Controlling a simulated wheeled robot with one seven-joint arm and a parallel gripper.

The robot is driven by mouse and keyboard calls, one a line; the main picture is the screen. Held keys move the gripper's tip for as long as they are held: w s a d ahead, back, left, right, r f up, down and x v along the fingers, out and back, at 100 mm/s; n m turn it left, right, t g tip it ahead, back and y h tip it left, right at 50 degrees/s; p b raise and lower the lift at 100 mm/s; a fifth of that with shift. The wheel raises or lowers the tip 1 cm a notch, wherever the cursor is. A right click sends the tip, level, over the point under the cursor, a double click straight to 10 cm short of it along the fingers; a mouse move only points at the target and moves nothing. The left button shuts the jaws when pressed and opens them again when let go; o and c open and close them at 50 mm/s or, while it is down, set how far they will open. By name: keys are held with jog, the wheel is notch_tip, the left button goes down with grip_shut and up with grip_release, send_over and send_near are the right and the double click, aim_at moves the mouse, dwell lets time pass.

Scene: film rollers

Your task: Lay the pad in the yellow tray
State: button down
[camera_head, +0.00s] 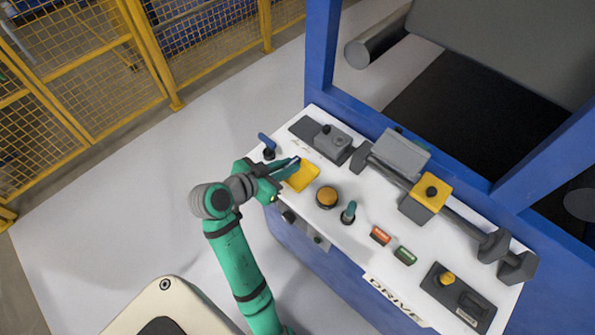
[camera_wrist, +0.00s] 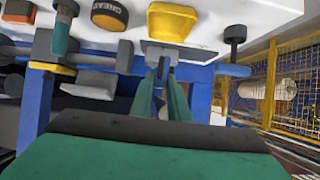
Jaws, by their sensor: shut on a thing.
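The yellow tray (camera_head: 304,178) is a small shallow square at the left part of the white panel, and it also shows at the top of the wrist view (camera_wrist: 172,22). My gripper (camera_head: 292,164) is at the tray's far left side, its fingertips over or beside the rim. In the wrist view my gripper (camera_wrist: 167,64) is shut on a small, thin grey-blue piece, which looks like the pad (camera_wrist: 166,54). The fingers hide much of it. I cannot tell whether it touches the tray.
A grey block (camera_head: 331,143) and a roller bar (camera_head: 462,212) lie behind.

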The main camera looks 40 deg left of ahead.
jog(key=w+f, duration=0.4)
jog(key=f, duration=0.1)
jog(key=shift+a+f, duration=0.1)
jog(key=shift+f, duration=0.05)
jog(key=shift+w+f, duration=0.15)
jog(key=shift+f, duration=0.75)
jog(key=shift+w+f, duration=0.15)
jog(key=shift+f, duration=0.7)
jog(key=shift+f, duration=0.15)
jog(key=c, duration=1.7)
grip_release()
jog(key=shift+a, duration=0.1)
jog(key=shift+s+r, duration=0.2)
jog(key=shift+r, duration=0.05)
jog(key=v, duration=1.1)
jog(key=shift+s+r, duration=0.1)
jog(key=shift+s, duration=0.2)
